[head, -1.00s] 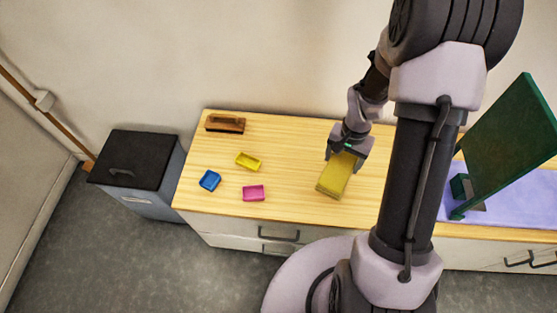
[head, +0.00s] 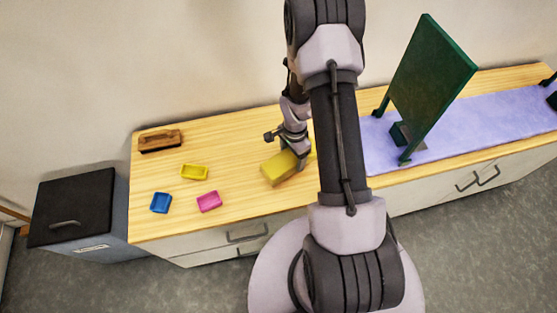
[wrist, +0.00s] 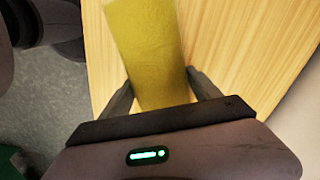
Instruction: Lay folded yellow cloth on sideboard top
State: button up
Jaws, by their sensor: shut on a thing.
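The folded yellow cloth (head: 279,168) is at the sideboard top (head: 235,195), left of my arm's large link in the head view. My gripper (head: 301,164) is shut on the near end of the cloth. In the wrist view the cloth (wrist: 147,50) runs away from my gripper (wrist: 160,95), between its two fingers, with the wooden top behind it. Whether the cloth touches the top or hangs just above it I cannot tell. Part of the cloth's right end is hidden by the gripper and arm.
A brown brush (head: 160,141), a yellow tray (head: 194,172), a blue tray (head: 160,203) and a pink tray (head: 209,201) lie at the left. A green board (head: 428,85) stands on a lilac mat (head: 465,125) at the right. A dark-lidded bin (head: 72,207) stands left of the sideboard.

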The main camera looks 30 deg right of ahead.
aim_at(282, 152)
jog(key=w, duration=0.1)
jog(key=a, duration=0.1)
jog(key=w+a, duration=0.1)
jog(key=shift+w+a+f, duration=0.15)
jog(key=shift+w+f, duration=0.1)
jog(key=shift+w, duration=0.1)
notch_tip(282, 152, down, 4)
jog(key=shift+w+a+r+b, duration=0.1)
jog(key=shift+r+b, duration=0.05)
jog(key=shift+b, duration=1.1)
jog(key=shift+r, duration=0.2)
jog(key=shift+f, duration=0.1)
jog(key=o, duration=1)
jog(key=shift+f, duration=0.1)
jog(key=shift+c, duration=0.2)
jog(key=o, duration=0.4)
jog(key=shift+o, duration=0.2)
